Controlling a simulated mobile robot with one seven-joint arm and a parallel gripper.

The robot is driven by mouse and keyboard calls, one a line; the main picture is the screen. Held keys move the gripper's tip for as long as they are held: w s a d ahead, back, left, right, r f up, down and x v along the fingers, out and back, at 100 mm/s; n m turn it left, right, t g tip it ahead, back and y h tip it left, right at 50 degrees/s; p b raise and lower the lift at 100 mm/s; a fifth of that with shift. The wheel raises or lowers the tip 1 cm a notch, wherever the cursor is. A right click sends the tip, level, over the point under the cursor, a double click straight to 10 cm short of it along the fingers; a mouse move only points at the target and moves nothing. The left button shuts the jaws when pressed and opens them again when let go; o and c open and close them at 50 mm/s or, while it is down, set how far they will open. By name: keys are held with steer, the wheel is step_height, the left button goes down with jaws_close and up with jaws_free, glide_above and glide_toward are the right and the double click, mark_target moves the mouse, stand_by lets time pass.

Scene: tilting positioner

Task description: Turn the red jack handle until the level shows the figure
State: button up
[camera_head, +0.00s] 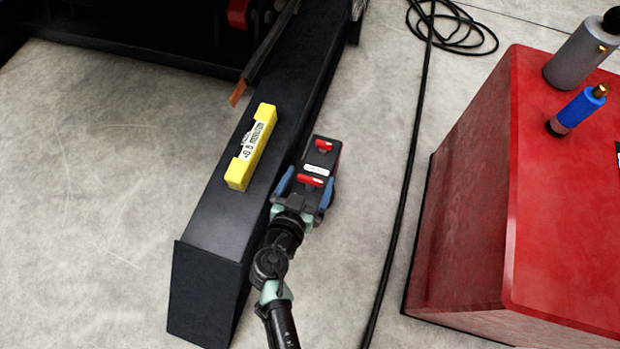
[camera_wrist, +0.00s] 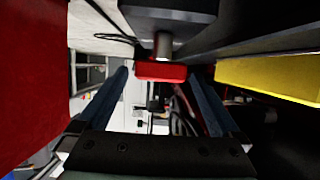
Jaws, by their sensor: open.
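A black jack box (camera_head: 328,158) stands on the floor against the right side of a black beam. Two red pieces are on its top: a near red handle (camera_head: 312,181) and a far one (camera_head: 323,145). My gripper (camera_head: 309,184) is open over the near end, its blue fingers on either side of the near handle. In the wrist view the red handle (camera_wrist: 160,71), on a short metal shaft, sits between the fingertips; I cannot tell if they touch it. The yellow level (camera_head: 252,147) lies along the beam; its label seems to read 0.5, sign unclear.
The black beam (camera_head: 222,222) runs along the left of my arm. A red cabinet (camera_head: 470,190) with a grey cylinder (camera_head: 580,55) and a blue cylinder (camera_head: 577,112) stands at the right. A black cable (camera_head: 407,165) crosses the floor between jack and cabinet.

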steer(key=shift+w+d+f, duration=0.15)
steer(key=shift+w+f, duration=0.05)
steer(key=shift+w, duration=0.3)
steer(key=c, duration=1.3)
steer(key=shift+s+n+y+p, duration=0.1)
steer(key=shift+n+y+p, duration=0.25)
steer(key=shift+n+y, duration=0.2)
steer(key=shift+r+n+t+y+p, duration=0.1)
steer(key=shift+n+t+y+p, duration=0.2)
steer(key=shift+n+y+p, duration=1.35)
steer(key=shift+y+p, duration=0.4)
steer(key=shift+p, duration=0.6)
